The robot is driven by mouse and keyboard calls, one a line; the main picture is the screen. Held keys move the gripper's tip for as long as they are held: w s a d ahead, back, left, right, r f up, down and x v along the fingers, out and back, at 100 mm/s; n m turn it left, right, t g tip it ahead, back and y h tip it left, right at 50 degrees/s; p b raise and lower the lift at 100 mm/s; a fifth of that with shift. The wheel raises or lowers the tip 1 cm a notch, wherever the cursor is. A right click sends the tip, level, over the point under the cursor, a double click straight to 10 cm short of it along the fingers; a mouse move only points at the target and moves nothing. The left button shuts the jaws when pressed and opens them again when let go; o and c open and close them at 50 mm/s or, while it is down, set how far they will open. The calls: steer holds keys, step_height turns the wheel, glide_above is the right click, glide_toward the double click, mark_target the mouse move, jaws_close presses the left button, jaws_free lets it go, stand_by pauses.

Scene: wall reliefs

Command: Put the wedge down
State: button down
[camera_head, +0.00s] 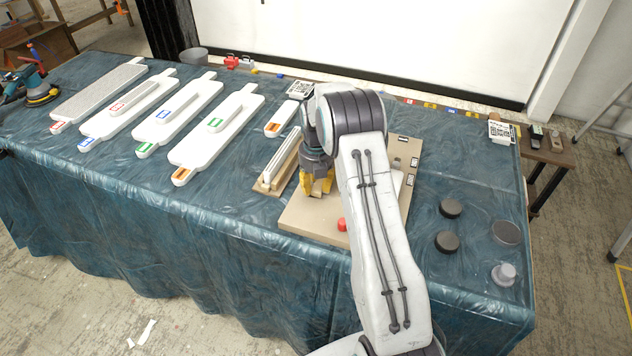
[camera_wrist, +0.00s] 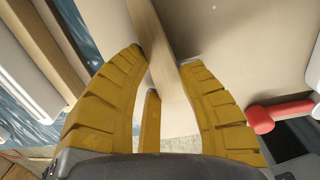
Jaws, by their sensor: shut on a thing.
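My gripper (camera_head: 318,190) points down over the beige board (camera_head: 310,222) on the table. In the wrist view, my yellow fingers (camera_wrist: 166,58) are closed around a narrow tan wooden piece, the wedge (camera_wrist: 152,30). It runs between the fingertips towards the top of the view. The head view shows little of the wedge, as my gripper and arm cover it. I cannot tell whether its underside touches the board.
A red-ended part (camera_head: 341,224) is on the board near its front edge; it also shows in the wrist view (camera_wrist: 258,119). A wooden rack with white bars (camera_head: 281,158) stands left of the board. Several dark round pieces (camera_head: 447,241) lie to the right.

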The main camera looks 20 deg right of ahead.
steer(key=shift+f, duration=0.4)
steer(key=shift+f, duration=0.2)
steer(key=c, duration=0.9)
jaws_free()
steer(key=shift+r, duration=0.1)
